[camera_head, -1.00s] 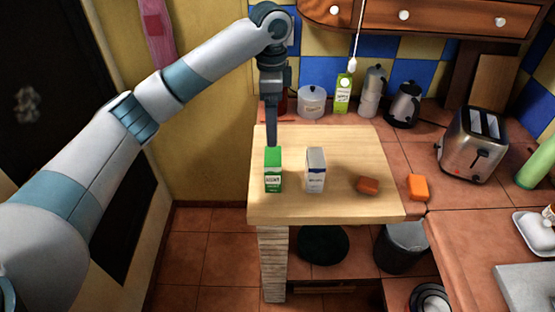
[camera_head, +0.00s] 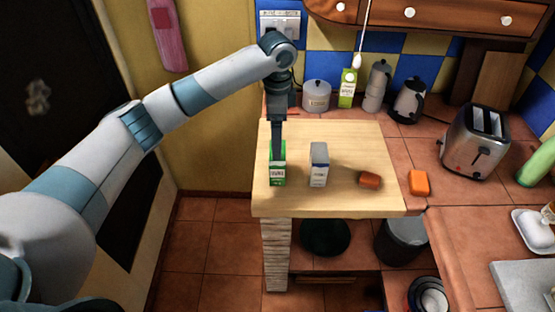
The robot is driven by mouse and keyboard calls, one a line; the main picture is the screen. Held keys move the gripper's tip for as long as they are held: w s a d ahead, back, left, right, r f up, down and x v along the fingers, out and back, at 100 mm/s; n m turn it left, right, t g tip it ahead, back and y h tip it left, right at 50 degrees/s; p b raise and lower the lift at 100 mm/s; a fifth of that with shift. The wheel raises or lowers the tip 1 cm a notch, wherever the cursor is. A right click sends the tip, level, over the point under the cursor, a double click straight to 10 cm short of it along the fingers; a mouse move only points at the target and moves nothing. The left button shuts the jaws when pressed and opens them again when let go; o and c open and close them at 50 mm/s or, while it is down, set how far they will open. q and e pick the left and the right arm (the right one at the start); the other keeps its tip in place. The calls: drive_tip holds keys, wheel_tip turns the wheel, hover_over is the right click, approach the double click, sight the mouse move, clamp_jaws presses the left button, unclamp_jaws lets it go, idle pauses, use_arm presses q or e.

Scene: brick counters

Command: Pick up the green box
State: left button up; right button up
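The green box (camera_head: 277,176), a small carton with a white label, stands upright near the left edge of the wooden board (camera_head: 345,200). My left gripper (camera_head: 277,155) points straight down at it, and its fingers overlap the carton's upper part in the picture. The fingers are seen edge-on, so I cannot tell whether they are open or shut, or whether they touch the box. My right gripper is not in view.
A toaster (camera_head: 475,142) is at right. The board's front is clear.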

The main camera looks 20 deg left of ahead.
sight(278, 163)
use_arm(q)
wheel_tip(278, 163, down, 4)
drive_tip(key=shift+f+p, duration=0.1)
drive_tip(key=shift+p, duration=0.55)
drive_tip(key=shift+f, duration=0.6)
drive_tip(key=shift+s+f+p, duration=0.15)
drive_tip(key=shift+f+p, duration=0.5)
drive_tip(key=shift+p, duration=0.2)
wheel_tip(278, 163, down, 3)
drive_tip(key=shift+s+d+p, duration=0.1)
drive_tip(key=shift+p, duration=0.65)
drive_tip(key=shift+f, duration=0.45)
